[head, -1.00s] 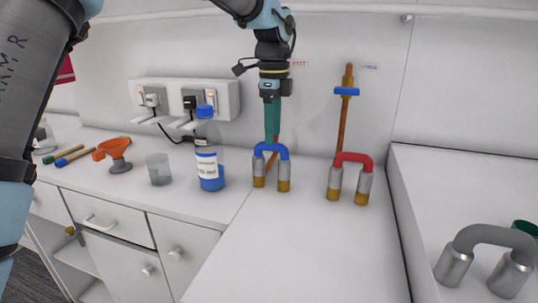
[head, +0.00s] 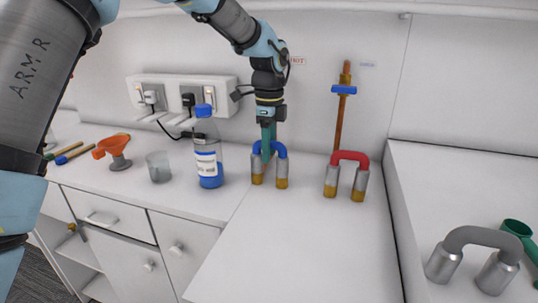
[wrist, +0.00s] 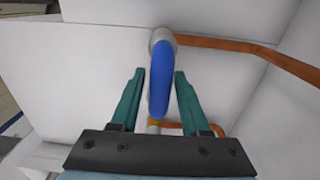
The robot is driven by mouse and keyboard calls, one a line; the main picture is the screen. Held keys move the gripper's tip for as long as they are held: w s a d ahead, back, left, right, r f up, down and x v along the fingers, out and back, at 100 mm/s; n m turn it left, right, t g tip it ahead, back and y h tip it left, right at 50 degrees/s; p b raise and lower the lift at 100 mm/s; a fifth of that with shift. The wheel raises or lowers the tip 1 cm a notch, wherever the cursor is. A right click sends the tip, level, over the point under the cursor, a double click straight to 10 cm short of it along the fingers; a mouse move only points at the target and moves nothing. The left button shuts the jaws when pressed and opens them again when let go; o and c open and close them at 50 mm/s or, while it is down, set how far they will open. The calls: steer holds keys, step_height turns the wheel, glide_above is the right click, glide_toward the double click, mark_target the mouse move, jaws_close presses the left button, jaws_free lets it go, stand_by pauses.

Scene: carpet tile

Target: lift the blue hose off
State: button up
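The blue hose (head: 282,150) is a short arch with two grey fittings on brass-coloured ends, standing on the white counter. It also shows in the wrist view (wrist: 162,75), running between my fingers. My gripper (head: 267,153) points down over the arch, its teal fingers overlapping the hose in the head view. In the wrist view my gripper (wrist: 159,72) is open, one finger on each side of the hose, with a visible gap on both sides. Part of the arch is hidden behind the fingers in the head view.
A red hose (head: 350,156) on similar fittings stands to the right, before a copper pipe (head: 340,125) with a blue handle. A bottle (head: 208,165) stands close on the left, beside a clear beaker (head: 159,167). A grey hose (head: 480,237) sits on the raised right surface. The front counter is clear.

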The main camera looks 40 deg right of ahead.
jaws_close()
steer(key=shift+r, duration=0.1)
stand_by(0.4)
step_height(320, 180, up, 9)
steer(key=shift+d+r+b, duration=0.1)
steer(key=shift+b, duration=0.95)
steer(key=shift+r+p, duration=2.45)
steer(key=shift+r, duration=0.35)
